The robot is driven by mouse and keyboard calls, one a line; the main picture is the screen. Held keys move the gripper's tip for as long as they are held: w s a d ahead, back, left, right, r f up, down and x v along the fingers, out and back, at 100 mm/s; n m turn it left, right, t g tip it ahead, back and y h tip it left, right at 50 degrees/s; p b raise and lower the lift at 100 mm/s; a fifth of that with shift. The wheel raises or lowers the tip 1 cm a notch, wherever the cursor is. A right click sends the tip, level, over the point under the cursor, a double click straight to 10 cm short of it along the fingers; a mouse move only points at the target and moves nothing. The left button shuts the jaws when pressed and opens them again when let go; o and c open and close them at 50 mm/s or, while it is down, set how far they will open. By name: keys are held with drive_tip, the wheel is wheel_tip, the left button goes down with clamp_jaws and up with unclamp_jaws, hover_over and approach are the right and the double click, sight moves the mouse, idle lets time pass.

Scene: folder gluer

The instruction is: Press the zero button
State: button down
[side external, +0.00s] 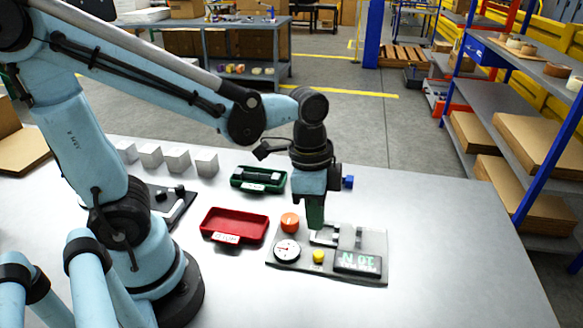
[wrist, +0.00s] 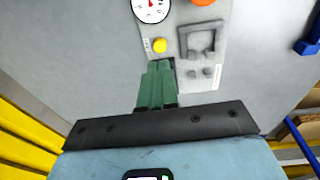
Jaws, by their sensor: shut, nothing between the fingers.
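A grey instrument panel (side external: 342,240) lies flat on the table. It carries a round yellow button (side external: 318,256), a white dial gauge (side external: 286,250), an orange knob (side external: 290,222) and a dark display with green characters (side external: 357,261). No readable zero label shows. In the wrist view the yellow button (wrist: 160,45) has a small white tag beside it, too small to read. My gripper (side external: 315,226) points down over the back part of the panel, its green fingers shut and empty. In the wrist view the fingertips (wrist: 160,64) appear just below the yellow button; their height above the panel is unclear.
A grey metal bracket (wrist: 201,39) stands on the panel beside the button. A red tray (side external: 235,226) and a green tray (side external: 258,181) sit to the panel's left. Several pale cubes (side external: 178,160) stand farther left. The table right of the panel (side external: 455,245) is clear.

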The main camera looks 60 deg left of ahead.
sight(318, 253)
drive_tip(key=shift+w+d+f, duration=0.1)
drive_tip(key=shift+d+f, duration=0.1)
drive_tip(key=shift+f, duration=1.45)
drive_tip(key=shift+w+d+f, duration=0.1)
drive_tip(key=shift+d+f, duration=0.05)
drive_tip(key=shift+f, duration=1.5)
drive_tip(key=shift+f, duration=0.1)
drive_tip(key=shift+d+f, duration=0.1)
drive_tip(key=shift+f, duration=0.75)
drive_tip(key=shift+r, duration=0.1)
wheel_tip(318, 253, up, 14)
drive_tip(key=a, duration=0.1)
drive_tip(key=shift+s+a+r, duration=0.15)
drive_tip(key=shift+s+a, duration=0.15)
drive_tip(key=shift+a, duration=0.1)
